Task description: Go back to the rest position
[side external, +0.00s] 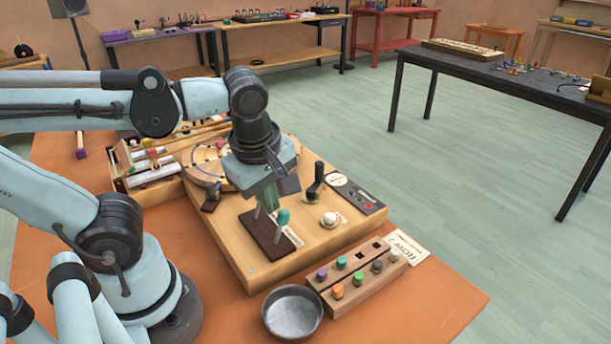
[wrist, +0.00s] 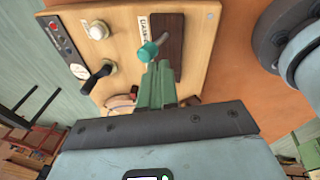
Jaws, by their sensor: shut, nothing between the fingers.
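My gripper (side external: 272,196) hangs over the wooden board (side external: 232,232) in the side view, pointing down. In the wrist view its green fingers (wrist: 157,84) are together with nothing between them. A teal-capped lever (side external: 283,217) stands on a dark brown plate (side external: 262,236) just below the fingers. In the wrist view the teal cap (wrist: 149,51) shows just beyond the fingertips; I cannot tell whether they touch it. A black crank handle (side external: 315,182) and a white knob (side external: 329,219) are on the board to the right of the gripper.
A metal bowl (side external: 292,312) and a wooden block with coloured pegs (side external: 352,284) stand in front of the board on the orange table (side external: 440,302). A wooden box with tubes (side external: 150,178) lies behind left. The table's right front is clear.

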